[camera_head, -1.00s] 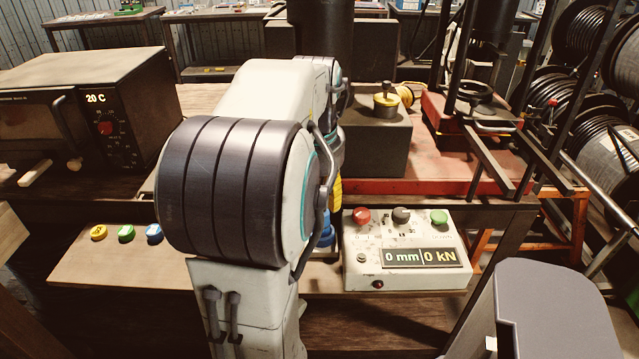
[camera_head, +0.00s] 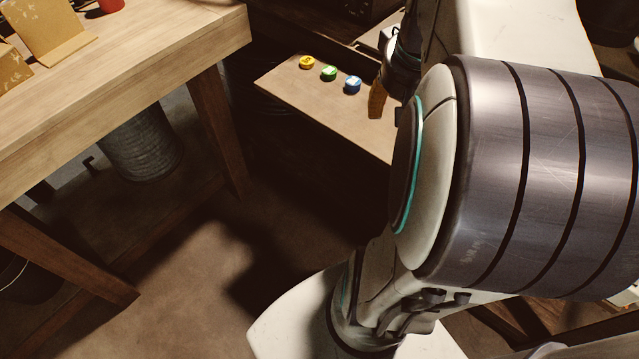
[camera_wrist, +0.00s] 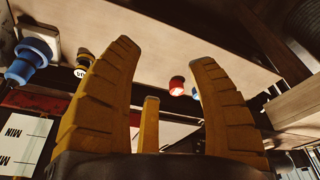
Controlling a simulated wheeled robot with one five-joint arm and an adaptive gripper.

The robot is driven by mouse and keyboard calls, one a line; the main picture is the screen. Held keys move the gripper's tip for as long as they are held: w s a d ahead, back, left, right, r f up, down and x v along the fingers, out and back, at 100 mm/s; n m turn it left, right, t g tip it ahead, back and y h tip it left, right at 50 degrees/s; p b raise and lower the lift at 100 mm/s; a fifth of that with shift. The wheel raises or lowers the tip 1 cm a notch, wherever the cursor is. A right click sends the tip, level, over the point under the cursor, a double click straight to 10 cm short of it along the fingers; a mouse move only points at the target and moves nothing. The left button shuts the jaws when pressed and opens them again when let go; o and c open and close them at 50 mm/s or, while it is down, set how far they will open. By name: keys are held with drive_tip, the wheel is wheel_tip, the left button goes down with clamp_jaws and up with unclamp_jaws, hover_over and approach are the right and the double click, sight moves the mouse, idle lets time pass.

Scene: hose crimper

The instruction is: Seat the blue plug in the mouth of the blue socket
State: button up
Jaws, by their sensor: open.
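In the head view a small round blue piece (camera_head: 352,84) with a pale mark on top sits on a tan board, at the right end of a row; I take it for the blue plug. My gripper (camera_head: 377,99) is just right of it, partly hidden by my arm. The socket is not visible in the head view.
A green piece (camera_head: 328,73) and a yellow piece (camera_head: 306,62) stand left of the blue one on the tan board (camera_head: 330,115). A wooden table (camera_head: 150,75) fills the upper left. Bare floor (camera_head: 190,290) lies between. In the wrist view, a red piece (camera_wrist: 177,86) shows beyond the fingers.

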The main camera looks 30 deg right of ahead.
drive_tip(key=s+a+f+n+y, duration=0.1)
drive_tip(key=a+f+n, duration=0.1)
drive_tip(key=a, duration=0.7)
drive_tip(key=s+a+f+n+t, duration=0.1)
drive_tip(key=a+f+n, duration=0.2)
drive_tip(key=a, duration=0.5)
drive_tip(key=shift+s+a+f+n+y, duration=0.3)
drive_tip(key=shift+a+f+n+y, duration=0.1)
drive_tip(key=shift+n, duration=0.4)
drive_tip(key=shift+r, duration=0.1)
